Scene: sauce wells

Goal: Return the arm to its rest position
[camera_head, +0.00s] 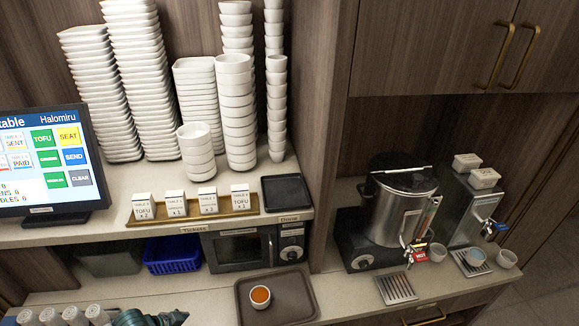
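A dark teal shape at the bottom left edge of the head view looks like the end of my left gripper (158,318). Only a small upper part of it shows, so I cannot tell whether it is open or shut, or whether it holds anything. It is low in front of the lower counter, right of several white cylindrical items (73,315) that are cut off by the frame. My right arm and gripper are not in view.
A dark tray (297,311) with a cup of orange sauce (260,296) lies on the lower counter (200,296). A microwave (243,248) and blue basket (172,254) sit under the shelf. A steel urn (400,207) and dispenser (465,205) stand right. A screen (45,160) is left.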

